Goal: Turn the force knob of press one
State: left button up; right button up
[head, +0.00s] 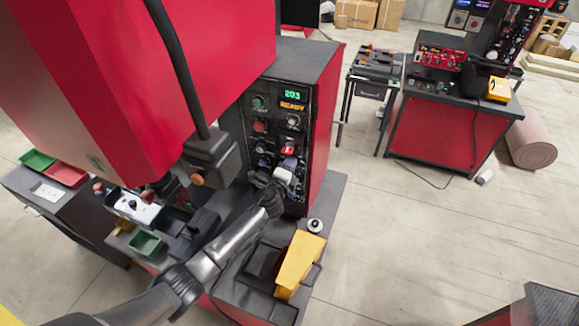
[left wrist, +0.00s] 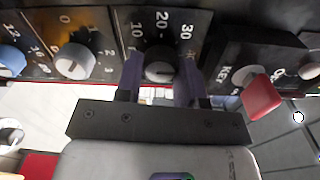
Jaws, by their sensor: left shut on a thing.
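The press's black control panel (head: 275,128) faces me in the head view, with a green 203 readout and an orange READY display. My left gripper (head: 278,183) is at the lower part of this panel. In the head view the arm and gripper hide the held knob. My right gripper is not in view.
In the left wrist view, a white-grey knob (left wrist: 74,62) and a blue knob (left wrist: 10,60) sit left of the gripper. A red piece (left wrist: 261,96) sticks out close on the right.

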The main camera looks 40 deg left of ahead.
pick_arm(q)
jog(key=o, duration=0.9)
jog(key=shift+s, duration=0.1)
jog(key=shift+b+v, duration=0.4)
jog(key=shift+v, duration=6.4)
